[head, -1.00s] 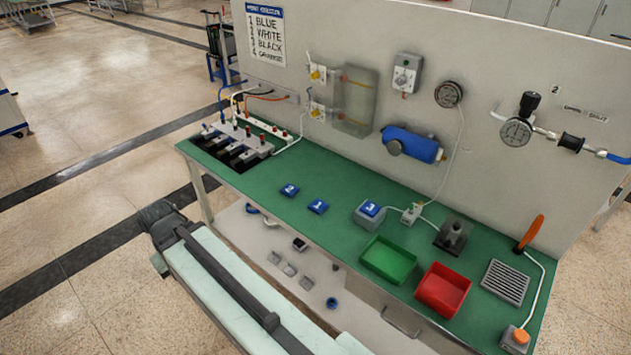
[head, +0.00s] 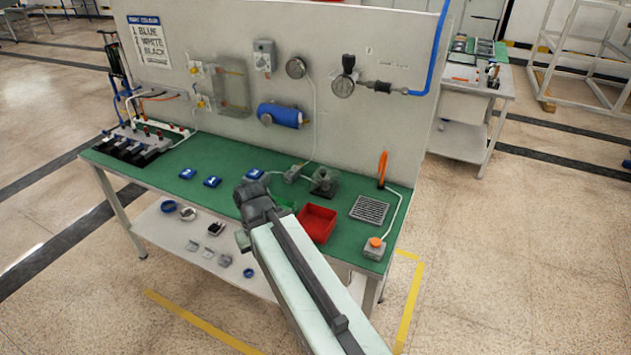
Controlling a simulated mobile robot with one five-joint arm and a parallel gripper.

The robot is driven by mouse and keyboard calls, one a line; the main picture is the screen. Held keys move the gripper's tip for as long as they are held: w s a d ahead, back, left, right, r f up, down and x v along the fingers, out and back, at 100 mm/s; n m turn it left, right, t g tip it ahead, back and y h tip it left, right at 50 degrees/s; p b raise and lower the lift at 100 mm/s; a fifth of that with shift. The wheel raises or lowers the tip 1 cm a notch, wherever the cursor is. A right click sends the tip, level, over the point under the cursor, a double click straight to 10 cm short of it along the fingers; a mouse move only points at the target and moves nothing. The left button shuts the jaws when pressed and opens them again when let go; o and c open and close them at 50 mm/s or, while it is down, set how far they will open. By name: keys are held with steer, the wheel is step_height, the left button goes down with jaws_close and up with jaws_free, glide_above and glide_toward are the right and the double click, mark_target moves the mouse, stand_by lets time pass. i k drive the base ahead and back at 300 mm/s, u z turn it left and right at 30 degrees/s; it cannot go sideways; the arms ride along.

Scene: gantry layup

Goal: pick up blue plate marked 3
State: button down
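The blue plate marked 3 (head: 254,174) is small and flat, at the middle of the green bench top (head: 165,183). It lies just behind the dark end of my arm, which hides the grey block under it. Its number is too small to read clearly now, but a white 3 showed in the earlier view. Two other blue plates lie flat to its left, one farther left (head: 187,173) and one nearer (head: 212,181). My arm reaches up from the bottom of the picture. The fingers of my gripper do not show.
A green tray (head: 285,208) is mostly hidden behind my arm. A red tray (head: 318,222), a grille (head: 369,210) and an orange button box (head: 375,248) stand to the right. A connector rack (head: 133,146) is at the left end. A panel (head: 350,55) rises behind.

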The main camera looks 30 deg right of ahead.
mark_target(254, 174)
steer(key=z, duration=0.1)
steer(key=i, duration=0.7)
steer(key=u, duration=1.75)
steer(key=i, duration=0.5)
steer(key=u, duration=0.5)
